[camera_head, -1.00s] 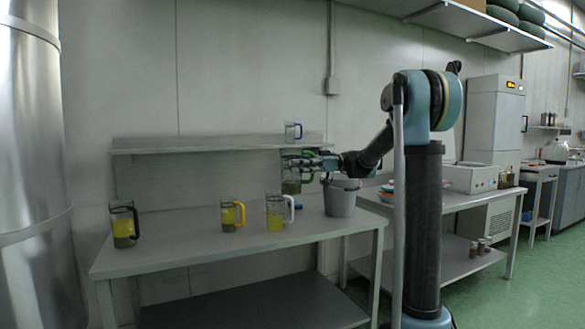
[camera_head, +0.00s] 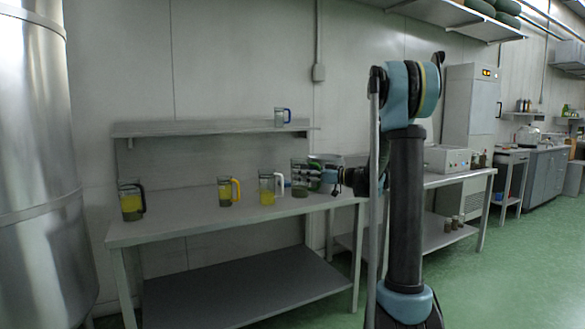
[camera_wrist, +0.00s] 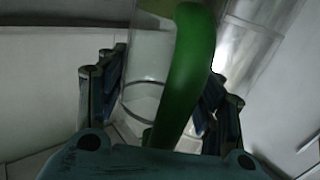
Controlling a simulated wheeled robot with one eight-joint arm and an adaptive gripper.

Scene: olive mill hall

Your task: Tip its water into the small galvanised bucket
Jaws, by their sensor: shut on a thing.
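A clear jug (camera_wrist: 148,60) with a green handle (camera_wrist: 190,70) is in my gripper (camera_wrist: 160,105), whose fingers lie on both sides of it in the wrist view. In the head view the jug (camera_head: 299,178) is held near the right end of the table, looking about upright. My gripper (camera_head: 314,174) is shut on it. Whether the jug is clear of the tabletop is hard to tell, and its water level is unclear. The small grey bucket (camera_head: 328,158) is mostly hidden behind my gripper; only a bit of grey shows there.
A steel tank (camera_head: 45,170) stands left. Green floor is open at the right.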

